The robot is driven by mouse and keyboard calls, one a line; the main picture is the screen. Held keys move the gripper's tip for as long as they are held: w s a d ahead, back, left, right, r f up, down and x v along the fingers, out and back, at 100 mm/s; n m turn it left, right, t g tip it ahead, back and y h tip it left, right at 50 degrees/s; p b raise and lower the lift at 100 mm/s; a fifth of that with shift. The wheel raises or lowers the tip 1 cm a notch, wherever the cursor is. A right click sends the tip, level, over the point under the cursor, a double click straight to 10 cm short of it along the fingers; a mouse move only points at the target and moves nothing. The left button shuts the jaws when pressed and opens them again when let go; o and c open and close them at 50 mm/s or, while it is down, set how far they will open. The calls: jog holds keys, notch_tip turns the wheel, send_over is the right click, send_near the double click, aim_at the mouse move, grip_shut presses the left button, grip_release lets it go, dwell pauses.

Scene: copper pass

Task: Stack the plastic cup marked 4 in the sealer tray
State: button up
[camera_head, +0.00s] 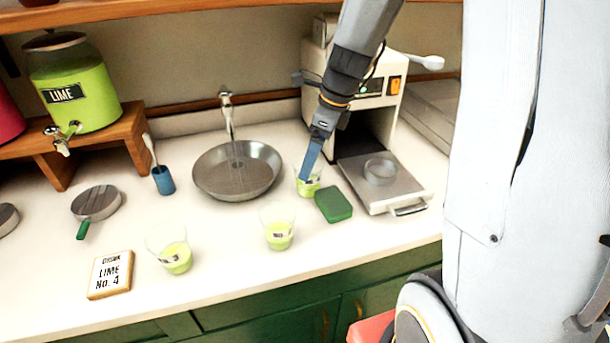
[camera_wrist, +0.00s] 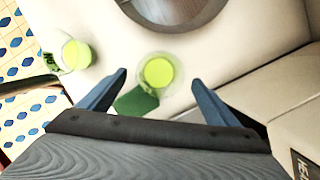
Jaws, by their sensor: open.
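Three clear plastic cups with lime-green contents stand on the white counter: one at the front left (camera_head: 176,258), one at the front middle (camera_head: 279,238), and one farther back (camera_head: 309,187). Their labels are too small to read. My gripper (camera_head: 305,174) is open and points down at the back cup. In the wrist view, that cup (camera_wrist: 157,72) shows between and slightly beyond the fingertips (camera_wrist: 159,80); contact cannot be told. Another cup (camera_wrist: 76,54) is at upper left there. The sealer tray (camera_head: 405,188) is pulled out, with an empty round ring (camera_head: 380,171) on it.
A green sponge (camera_head: 334,204) lies between the back cup and the tray. A steel pan (camera_head: 237,170) is left of my gripper. The sealer body (camera_head: 370,88) stands behind the tray.

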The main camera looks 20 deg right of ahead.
jog(key=shift+p+x, duration=0.9)
jog(key=shift+x, duration=2.8)
jog(key=shift+w+a, duration=0.1)
jog(key=c, duration=1.3)
jog(key=shift+o, duration=0.2)
jog(key=shift+r, duration=0.1)
jog(key=shift+r, duration=0.1)
